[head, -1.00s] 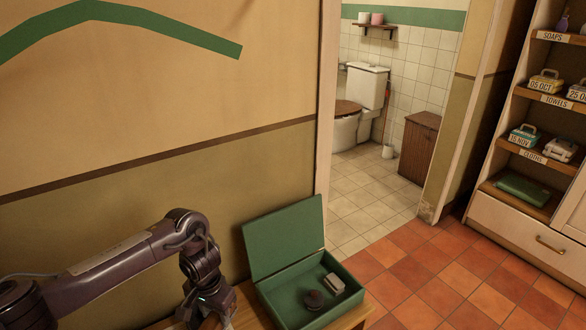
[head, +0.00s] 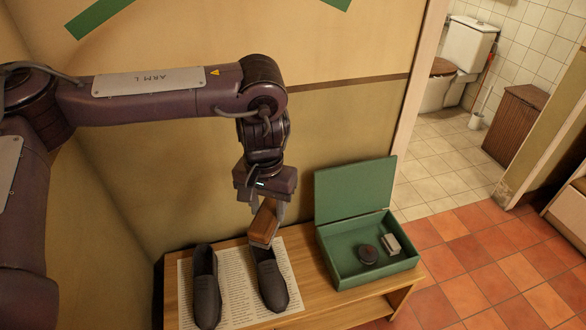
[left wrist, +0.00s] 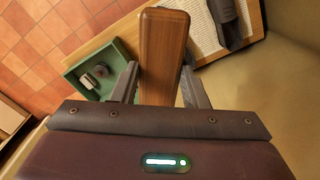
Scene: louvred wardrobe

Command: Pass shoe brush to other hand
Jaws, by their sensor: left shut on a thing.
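The shoe brush (head: 264,222) has a brown wooden back and a pale underside. My left gripper (head: 262,205) is shut on it and holds it, tilted, above the heel end of the right-hand dark shoe (head: 272,284). In the left wrist view the brush (left wrist: 163,55) stands between the two fingers of the left gripper (left wrist: 160,85), its wooden back towards the camera. My right gripper is not in view.
Two dark shoes, the other one (head: 206,290) at left, stand on a printed sheet (head: 240,297) on a wooden bench (head: 320,303). An open green box (head: 340,272) beside them holds a round dark tin (head: 367,255) and a small pale block (head: 391,244). A wall stands behind.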

